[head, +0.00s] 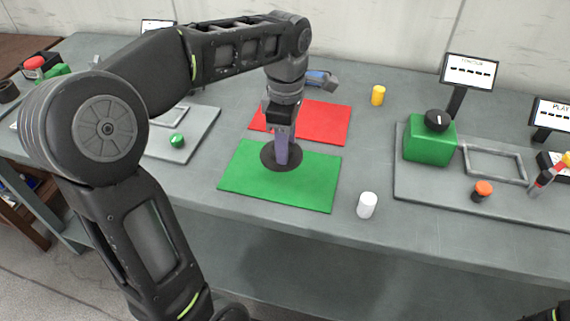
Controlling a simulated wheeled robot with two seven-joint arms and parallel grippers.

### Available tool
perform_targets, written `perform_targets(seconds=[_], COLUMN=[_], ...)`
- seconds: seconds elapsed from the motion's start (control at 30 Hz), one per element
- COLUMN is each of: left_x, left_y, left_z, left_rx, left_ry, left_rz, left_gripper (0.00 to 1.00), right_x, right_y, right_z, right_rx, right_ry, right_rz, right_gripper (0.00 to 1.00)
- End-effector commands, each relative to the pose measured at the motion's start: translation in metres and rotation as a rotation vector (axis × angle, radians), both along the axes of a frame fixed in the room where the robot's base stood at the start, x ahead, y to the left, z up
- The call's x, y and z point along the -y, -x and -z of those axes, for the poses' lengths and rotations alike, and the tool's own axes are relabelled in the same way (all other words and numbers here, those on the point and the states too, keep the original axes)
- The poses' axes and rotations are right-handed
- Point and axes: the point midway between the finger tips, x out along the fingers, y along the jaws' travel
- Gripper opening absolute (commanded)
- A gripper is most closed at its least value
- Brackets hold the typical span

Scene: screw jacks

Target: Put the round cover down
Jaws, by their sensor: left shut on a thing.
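The round cover (269,161) is a dark flat disc over the upper middle of the green mat (300,187). My left gripper (282,158) points straight down onto the middle of the cover and is shut on it. The fingers hide part of the disc's centre. The disc looks level and lies on or just above the mat; I cannot tell which. My right gripper is not in view.
A red mat (325,121) lies behind the green one. A white cylinder (367,205) stands right of the green mat, and a yellow cylinder (378,95) farther back. A grey board (420,185) with a green block (430,142) and black knob fills the right.

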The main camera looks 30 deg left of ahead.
Motion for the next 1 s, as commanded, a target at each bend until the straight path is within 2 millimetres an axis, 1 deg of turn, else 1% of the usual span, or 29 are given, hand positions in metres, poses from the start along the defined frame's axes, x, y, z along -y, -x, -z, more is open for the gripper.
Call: perform_targets(seconds=[0.1,0.37,0.47,0.63,0.73,1.0], left_x=[-0.001,0.000,0.000,0.000,0.000,0.000], left_y=[0.000,-0.001,0.000,0.000,0.000,0.000], left_z=[0.012,0.013,0.017,0.039,0.049,0.051], left_rx=[0.001,0.003,0.001,-0.002,0.001,0.003], left_ry=[0.000,-0.001,0.000,0.000,0.000,0.000], left_rz=[-0.001,0.000,0.000,0.001,0.000,0.001], left_gripper=[0.00,0.00,0.00,0.00,0.00,0.00], right_x=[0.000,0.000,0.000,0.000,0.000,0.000], right_y=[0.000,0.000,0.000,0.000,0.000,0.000], right_z=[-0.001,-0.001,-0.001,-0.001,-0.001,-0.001], right_rx=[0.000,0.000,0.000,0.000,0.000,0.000], right_ry=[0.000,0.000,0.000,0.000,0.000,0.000], right_rz=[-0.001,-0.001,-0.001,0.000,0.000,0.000], right_gripper=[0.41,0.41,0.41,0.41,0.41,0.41])
